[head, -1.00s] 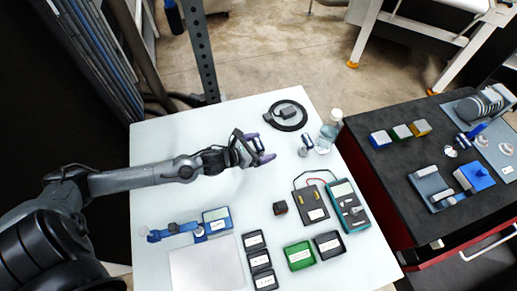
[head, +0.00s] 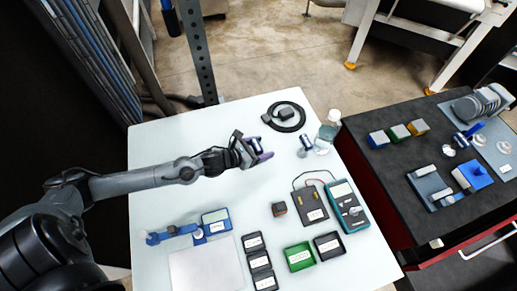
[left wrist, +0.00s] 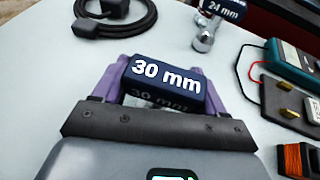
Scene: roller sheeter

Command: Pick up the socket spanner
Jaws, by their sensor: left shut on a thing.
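A socket spanner with a dark blue block marked "30 mm" (left wrist: 165,85) sits between the purple fingers of my left gripper (left wrist: 160,90) in the left wrist view. The fingers are shut on the block from both sides. In the head view my left gripper (head: 257,152) is over the upper middle of the white table. The lower part of this spanner is hidden by the gripper. A second socket spanner, marked "24 mm" (left wrist: 228,10), stands apart to the right, and it also shows in the head view (head: 305,143). My right gripper is not in view.
A coiled black cable (head: 286,117) and a clear bottle (head: 327,135) are near the table's back right. A teal multimeter (head: 346,205), a green box (head: 299,256) and a blue caliper-like tool (head: 173,234) lie nearer. A dark bench (head: 400,170) stands at right.

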